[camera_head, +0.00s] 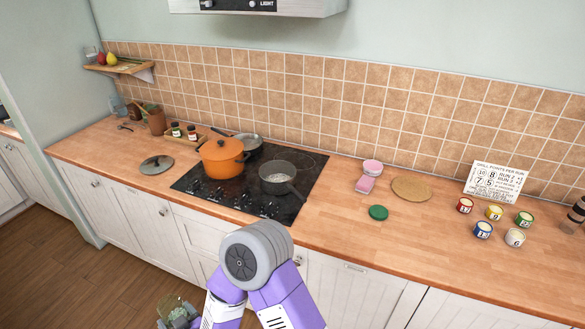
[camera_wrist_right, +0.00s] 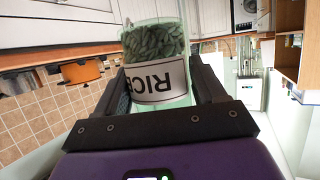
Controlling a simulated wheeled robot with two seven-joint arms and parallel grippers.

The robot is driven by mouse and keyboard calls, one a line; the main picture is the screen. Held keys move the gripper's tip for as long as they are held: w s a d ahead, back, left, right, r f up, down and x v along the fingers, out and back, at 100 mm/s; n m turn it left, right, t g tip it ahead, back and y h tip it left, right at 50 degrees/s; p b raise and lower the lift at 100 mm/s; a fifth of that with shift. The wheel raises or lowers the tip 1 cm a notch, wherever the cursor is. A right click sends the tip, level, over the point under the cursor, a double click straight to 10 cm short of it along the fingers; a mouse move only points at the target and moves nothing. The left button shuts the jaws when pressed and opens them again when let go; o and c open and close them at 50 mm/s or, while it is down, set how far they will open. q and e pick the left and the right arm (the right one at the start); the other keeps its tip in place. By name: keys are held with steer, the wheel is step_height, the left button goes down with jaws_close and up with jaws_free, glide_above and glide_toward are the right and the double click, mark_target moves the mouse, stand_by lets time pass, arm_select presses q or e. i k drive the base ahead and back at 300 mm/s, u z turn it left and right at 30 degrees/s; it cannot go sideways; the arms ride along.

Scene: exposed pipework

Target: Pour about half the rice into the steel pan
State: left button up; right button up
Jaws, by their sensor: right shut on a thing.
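My right gripper (camera_wrist_right: 163,80) is shut on a clear jar (camera_wrist_right: 152,42) labelled RICE; its fingers lie on both sides of it. The label reads upside down in the right wrist view, and grey-green grains sit beyond it. In the head view the jar (camera_head: 173,304) shows at the bottom edge, low in front of the counter, partly cut off. A grey saucepan (camera_head: 278,178) with a pale inside stands at the front right of the hob. A metal-looking pan (camera_head: 247,143) sits behind the orange pot; I cannot tell which is the steel pan. My left gripper is out of view.
The orange pot (camera_head: 222,157) stands on the black hob (camera_head: 233,195), left of the saucepan. A lid (camera_head: 156,165) lies on the counter to the left. A green lid (camera_head: 378,212), pink items (camera_head: 365,185) and a cork mat (camera_head: 411,188) lie right of the hob.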

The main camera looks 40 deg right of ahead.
mark_target(272, 168)
steer(key=z, duration=1.05)
